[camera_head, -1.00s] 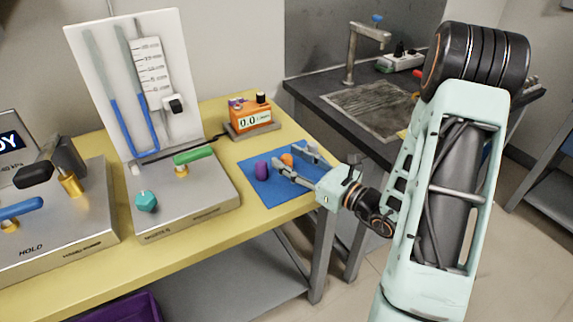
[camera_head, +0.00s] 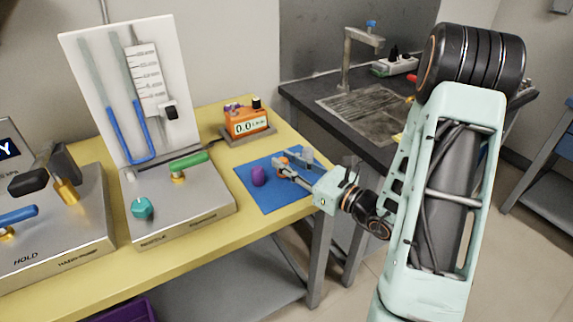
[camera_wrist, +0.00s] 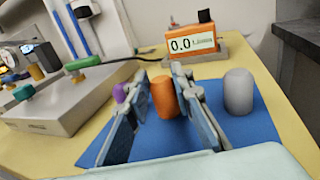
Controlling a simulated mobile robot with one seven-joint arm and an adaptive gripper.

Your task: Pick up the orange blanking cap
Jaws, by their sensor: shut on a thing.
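The orange blanking cap (camera_wrist: 164,97) stands upright on the blue mat (camera_wrist: 215,140), between the two fingers of my gripper (camera_wrist: 160,84) in the wrist view. My gripper is shut on it. In the head view, my gripper (camera_head: 291,164) reaches in from the right over the blue mat (camera_head: 279,199), and the orange cap (camera_head: 282,161) is partly hidden by a finger. No gap shows under the cap.
A purple cap (camera_head: 258,176) stands just left of my gripper. A grey cap (camera_wrist: 238,91) stands just right of it in the wrist view. An orange meter (camera_head: 246,121) is behind the mat. A metal module (camera_head: 177,205) with a green lever is at the left.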

